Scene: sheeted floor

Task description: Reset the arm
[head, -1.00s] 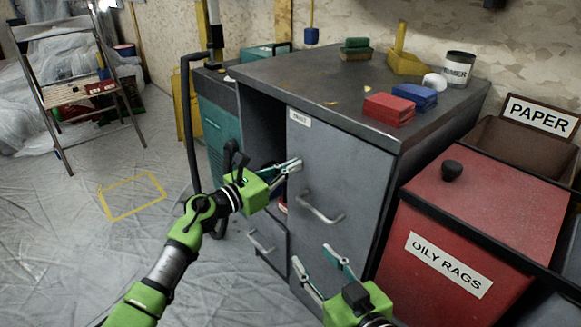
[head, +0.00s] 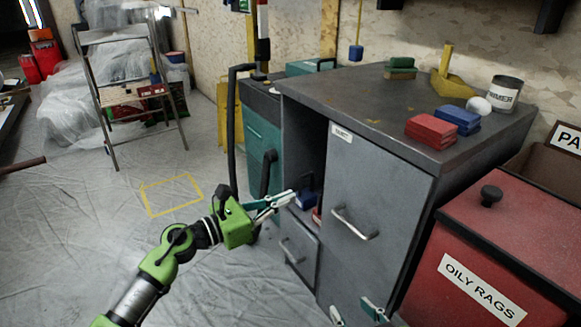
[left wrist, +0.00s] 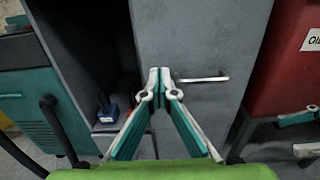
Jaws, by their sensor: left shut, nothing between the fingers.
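My left gripper (head: 290,195) is shut and empty. In the head view it appears in front of the grey cabinet (head: 395,135), by its dark open compartment and left of the door handle (head: 354,224). In the left wrist view its fingertips (left wrist: 159,75) meet, and the handle (left wrist: 203,79) shows just to their right. I cannot tell whether they touch the cabinet. My right gripper (head: 355,312) is open with nothing seen between its fingers, low in front of the cabinet. Its body is cut off by the bottom edge.
A blue object (head: 306,199) sits inside the compartment. Red blocks (head: 431,129), blue blocks (head: 458,118) and a primer can (head: 503,94) stand on the cabinet. A red oily rags bin (head: 500,250) is close on the right. The sheeted floor at left is clear around a yellow taped outline (head: 172,195).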

